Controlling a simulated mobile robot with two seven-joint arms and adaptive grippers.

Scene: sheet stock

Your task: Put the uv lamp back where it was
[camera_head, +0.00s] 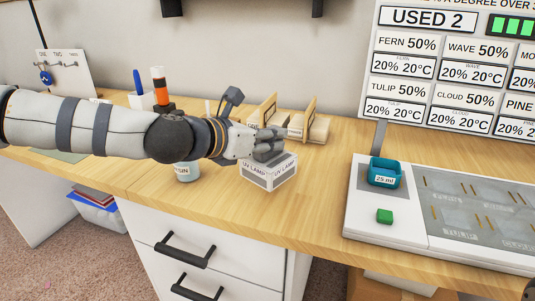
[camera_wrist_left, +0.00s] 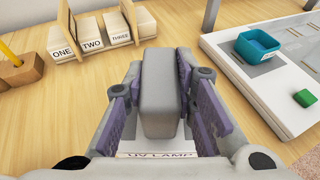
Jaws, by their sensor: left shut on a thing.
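The uv lamp is a grey rounded block (camera_wrist_left: 158,92), upright between the fingers in the left wrist view. My left gripper (camera_wrist_left: 158,110) is shut on it, with a purple-lined finger on each side. In the head view my left gripper (camera_head: 268,148) is over a white box-shaped stand (camera_head: 268,178) labelled UV LAMP. The label of this stand (camera_wrist_left: 160,155) also shows below the lamp in the wrist view. The fingers hide much of the lamp in the head view, and I cannot tell whether its bottom rests in the stand.
Behind the gripper are wooden racks with blocks (camera_head: 308,128) marked ONE, TWO, THREE. At right, a white tray unit (camera_head: 390,232) carries a teal 25 ml container (camera_head: 384,174) and green cube (camera_head: 384,216). Bare wood lies between.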

